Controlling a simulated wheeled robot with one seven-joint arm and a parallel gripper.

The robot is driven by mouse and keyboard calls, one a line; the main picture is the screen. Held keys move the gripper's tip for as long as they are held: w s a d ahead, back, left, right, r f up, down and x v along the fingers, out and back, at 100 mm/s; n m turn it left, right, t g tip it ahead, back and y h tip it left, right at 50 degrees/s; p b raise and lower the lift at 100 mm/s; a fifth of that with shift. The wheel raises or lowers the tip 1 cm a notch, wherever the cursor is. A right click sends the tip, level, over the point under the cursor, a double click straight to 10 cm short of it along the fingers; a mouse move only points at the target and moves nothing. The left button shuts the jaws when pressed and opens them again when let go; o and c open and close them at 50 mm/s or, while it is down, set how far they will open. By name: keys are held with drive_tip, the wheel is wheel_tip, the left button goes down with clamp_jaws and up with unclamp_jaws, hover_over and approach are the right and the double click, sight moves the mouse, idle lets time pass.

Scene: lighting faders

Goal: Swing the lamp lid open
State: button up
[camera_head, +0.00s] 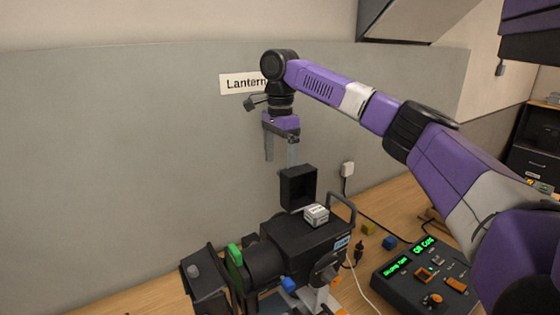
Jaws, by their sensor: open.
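A black stage lamp (300,243) stands on the table, with its front toward the lower left. A black, hollow, box-like piece (298,187) stands upright at the top rear of the lamp. It looks like the lamp lid in a raised position, but its hinge is hidden. A small pale block (316,215) with dark markings sits on top of the lamp, beside this piece. My gripper (281,162) points down above the lamp, open and empty. Its right finger ends close above the raised piece; I cannot tell whether they touch.
A control console (428,275) with green displays and orange parts lies at the right. A grey partition (130,190) with a "Lantern" sign stands behind. A lamp handle (344,212) rises at its right.

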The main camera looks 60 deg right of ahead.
wheel_tip(320, 180, up, 8)
drive_tip(key=s+a, duration=0.1)
drive_tip(key=shift+s, duration=0.35)
idle(0.4)
drive_tip(key=shift+f, duration=0.15)
idle(0.5)
